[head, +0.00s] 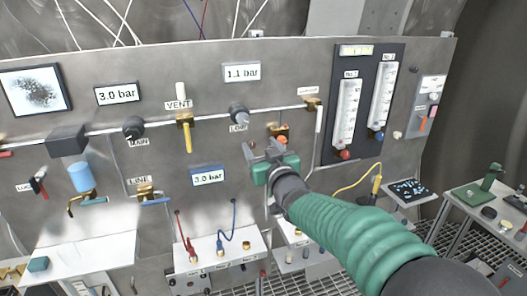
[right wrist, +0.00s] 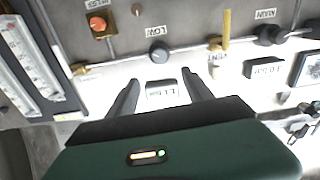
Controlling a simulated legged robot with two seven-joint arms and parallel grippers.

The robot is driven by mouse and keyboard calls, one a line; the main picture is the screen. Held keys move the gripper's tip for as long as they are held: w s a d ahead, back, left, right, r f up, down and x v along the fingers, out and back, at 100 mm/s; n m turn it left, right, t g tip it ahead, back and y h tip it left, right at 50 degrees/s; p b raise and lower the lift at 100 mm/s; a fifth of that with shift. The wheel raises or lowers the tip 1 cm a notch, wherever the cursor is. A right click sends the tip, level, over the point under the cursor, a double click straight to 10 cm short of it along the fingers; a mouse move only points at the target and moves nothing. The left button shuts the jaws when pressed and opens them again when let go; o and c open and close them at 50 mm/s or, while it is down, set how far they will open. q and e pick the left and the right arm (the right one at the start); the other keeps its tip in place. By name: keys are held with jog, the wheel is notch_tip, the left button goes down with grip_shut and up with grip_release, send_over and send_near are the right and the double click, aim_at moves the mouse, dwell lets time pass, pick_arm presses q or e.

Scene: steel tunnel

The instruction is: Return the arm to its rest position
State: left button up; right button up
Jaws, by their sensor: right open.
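My right arm (head: 350,232), in a green ribbed sleeve, reaches in from the lower right toward the grey panel. My right gripper (head: 264,151) is in front of the panel, below the LOW knob (head: 239,114) and beside the brass fitting with an orange button (head: 281,140). In the right wrist view the two dark fingers (right wrist: 160,92) stand apart with nothing between them. The white pressure display (right wrist: 167,90) shows behind the gap, upside down. Whether the fingers touch the panel cannot be told. My left gripper is not in view.
The panel carries a yellow VENT valve (head: 187,135), a MAIN knob (head: 133,128), a LINE valve (head: 150,197) and flow tubes (head: 346,115). A white box with cables (head: 220,257) stands below. A side table (head: 490,205) is at right, with metal grating floor (head: 430,225) before it.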

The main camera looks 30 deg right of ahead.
jog(key=s+a+f+g+y, duration=0.1)
jog(key=s+a+f+g, duration=0.2)
jog(key=f, duration=0.5)
jog(key=s+a+f+g+y, duration=0.1)
jog(key=s+a+f+g, duration=0.15)
jog(key=f, duration=0.45)
jog(key=s+a+f+g+y, duration=0.1)
jog(key=s+a+f+g, duration=0.25)
jog(key=f, duration=0.45)
jog(key=s+a+f+n+g, duration=0.1)
jog(key=s+a+f+g, duration=0.1)
jog(key=s+f, duration=0.3)
jog(key=s+a+f+g, duration=0.3)
jog(key=s+f, duration=0.3)
jog(key=s, duration=0.6)
jog(key=shift+s+a+n+g+y, duration=0.3)
jog(key=shift+n+g+y, duration=0.1)
jog(key=shift+g, duration=0.1)
jog(key=shift+w+f, duration=0.1)
jog(key=shift+w, duration=0.05)
